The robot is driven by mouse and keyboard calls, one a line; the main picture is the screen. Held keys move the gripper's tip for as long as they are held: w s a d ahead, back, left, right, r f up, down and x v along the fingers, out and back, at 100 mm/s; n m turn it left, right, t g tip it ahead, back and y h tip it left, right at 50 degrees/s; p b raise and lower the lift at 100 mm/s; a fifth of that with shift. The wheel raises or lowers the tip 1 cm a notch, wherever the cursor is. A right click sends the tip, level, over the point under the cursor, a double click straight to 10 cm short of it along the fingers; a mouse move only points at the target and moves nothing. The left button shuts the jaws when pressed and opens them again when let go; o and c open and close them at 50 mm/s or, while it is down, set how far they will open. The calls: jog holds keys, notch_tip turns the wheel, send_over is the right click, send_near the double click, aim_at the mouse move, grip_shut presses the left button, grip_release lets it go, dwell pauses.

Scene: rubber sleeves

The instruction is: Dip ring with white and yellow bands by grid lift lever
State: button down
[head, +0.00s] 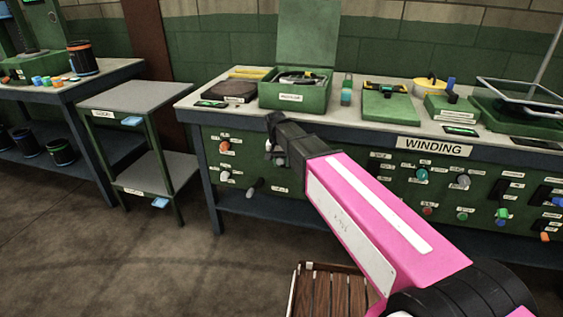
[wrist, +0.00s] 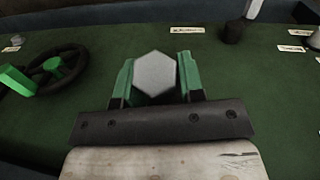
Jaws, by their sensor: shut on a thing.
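My gripper (head: 273,150) is in front of the green panel of the winding bench in the head view. In the wrist view its two green fingers (wrist: 156,74) are shut on a pale grey hexagonal knob (wrist: 154,72), one finger on each side. I cannot tell whether this knob is the end of the grid lift lever. A tray with a wire frame (head: 520,92) stands at the right end of the bench. I cannot pick out a ring with white and yellow bands; several small coloured rings (head: 45,81) on the left table are too small to read.
The winding bench (head: 370,124) holds a green open-lidded box (head: 293,93) and green fixtures. Its panel carries several knobs. A black handwheel (wrist: 57,67) is left of my fingers. A grey two-shelf cart (head: 135,95) stands left. A slatted wooden crate (head: 330,290) is below my arm.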

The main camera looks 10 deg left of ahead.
jog(key=shift+s+f, duration=0.1)
jog(key=shift+s, duration=0.05)
jog(key=t, duration=0.1)
jog(key=s+f+t, duration=0.1)
jog(key=shift+f+t, duration=0.25)
jog(key=shift+t, duration=0.05)
notch_tip(320, 180, down, 6)
jog(key=w+t+h, duration=0.1)
jog(key=t, duration=0.8)
jog(key=shift+w+m, duration=0.15)
jog(key=shift+m, duration=0.25)
jog(key=shift+f, duration=0.15)
jog(key=c, duration=0.7)
grip_release()
jog(key=shift+c, duration=0.2)
